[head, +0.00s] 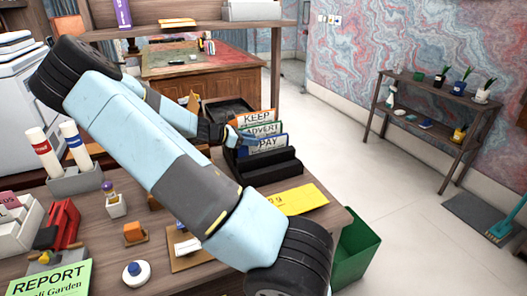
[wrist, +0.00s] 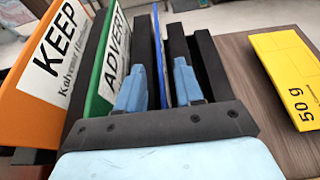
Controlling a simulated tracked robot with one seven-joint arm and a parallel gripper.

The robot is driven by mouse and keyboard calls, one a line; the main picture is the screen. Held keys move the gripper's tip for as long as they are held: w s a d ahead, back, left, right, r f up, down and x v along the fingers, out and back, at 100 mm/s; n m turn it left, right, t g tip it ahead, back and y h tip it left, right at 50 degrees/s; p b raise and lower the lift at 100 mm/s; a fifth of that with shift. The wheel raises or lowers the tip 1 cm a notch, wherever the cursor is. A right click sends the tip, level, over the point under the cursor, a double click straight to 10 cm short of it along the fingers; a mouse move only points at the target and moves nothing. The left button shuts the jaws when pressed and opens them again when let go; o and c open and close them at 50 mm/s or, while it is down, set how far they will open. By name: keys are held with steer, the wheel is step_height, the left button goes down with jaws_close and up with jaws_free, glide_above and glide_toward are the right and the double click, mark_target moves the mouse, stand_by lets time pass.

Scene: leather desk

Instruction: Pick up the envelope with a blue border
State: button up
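The blue-bordered envelope, marked PAY (head: 268,143), stands upright in the front part of a black sorter (head: 268,173) on the desk. In the wrist view the blue envelope (wrist: 160,55) shows nearly edge-on as a thin blue strip. My gripper (wrist: 161,85) is open, one blue fingertip on each side of that strip, with gaps visible. In the head view my gripper (head: 240,137) is at the left end of the sorter, close to the envelopes. Whether a finger touches the envelope I cannot tell.
A green ADVERT envelope (wrist: 108,60) and an orange KEEP envelope (wrist: 50,60) stand behind it in the sorter. A yellow 50 g packet (head: 298,199) lies in front. A green bin (head: 357,250) stands beside the desk. My arm crosses over small desk items.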

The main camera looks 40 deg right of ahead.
steer(key=shift+d+f, duration=0.15)
steer(key=shift+d, duration=0.15)
jaws_close()
stand_by(0.5)
